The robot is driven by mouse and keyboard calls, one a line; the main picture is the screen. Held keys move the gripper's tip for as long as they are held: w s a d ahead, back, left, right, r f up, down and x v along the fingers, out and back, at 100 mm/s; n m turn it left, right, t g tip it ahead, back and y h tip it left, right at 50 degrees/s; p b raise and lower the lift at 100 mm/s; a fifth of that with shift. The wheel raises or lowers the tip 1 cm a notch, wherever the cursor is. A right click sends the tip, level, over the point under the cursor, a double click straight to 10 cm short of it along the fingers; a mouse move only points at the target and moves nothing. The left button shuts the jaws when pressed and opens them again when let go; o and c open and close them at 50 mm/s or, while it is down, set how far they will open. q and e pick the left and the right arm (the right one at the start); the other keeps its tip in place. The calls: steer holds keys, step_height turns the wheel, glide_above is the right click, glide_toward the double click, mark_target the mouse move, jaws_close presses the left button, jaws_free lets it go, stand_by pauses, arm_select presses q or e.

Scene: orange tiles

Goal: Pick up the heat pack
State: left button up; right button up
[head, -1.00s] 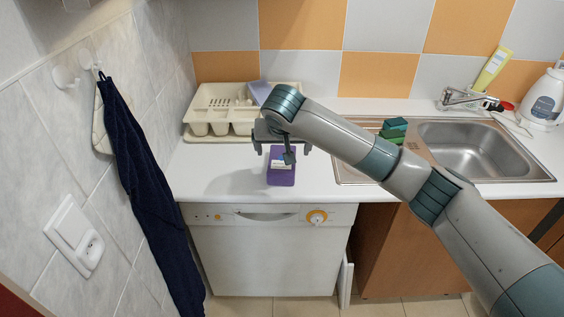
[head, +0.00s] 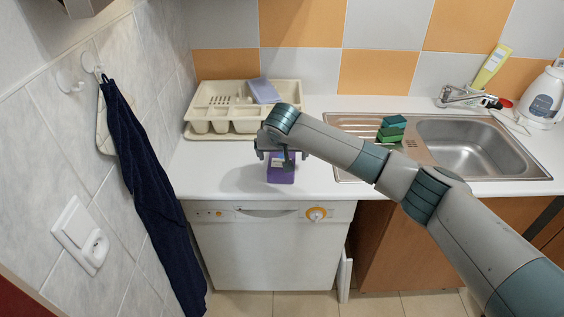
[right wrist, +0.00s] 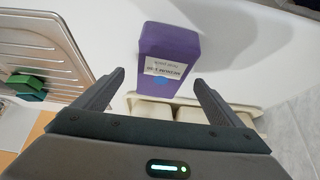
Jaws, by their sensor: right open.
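The heat pack seems to be the purple box (head: 281,174) with a white label, on the white counter near its front edge. In the right wrist view the purple box (right wrist: 169,48) stands ahead of my fingers, its label facing the camera. My right gripper (head: 281,162) is above the box in the head view and hides its upper part. In the right wrist view my right gripper (right wrist: 158,88) is open, its two fingers apart, with nothing between them. My left gripper is not in view.
A cream dish rack (head: 216,125) with a bluish sponge (head: 263,90) stands behind the box. A sink (head: 468,148) with green sponges (head: 391,129) beside it is at right. A dark blue cloth (head: 142,170) hangs at left. The counter left of the box is clear.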

mark_target(282, 157)
steer(key=shift+w+f, duration=0.2)
steer(key=shift+w, duration=0.05)
steer(key=shift+p+x, duration=0.8)
steer(key=shift+x, duration=1.15)
steer(key=c, duration=1.5)
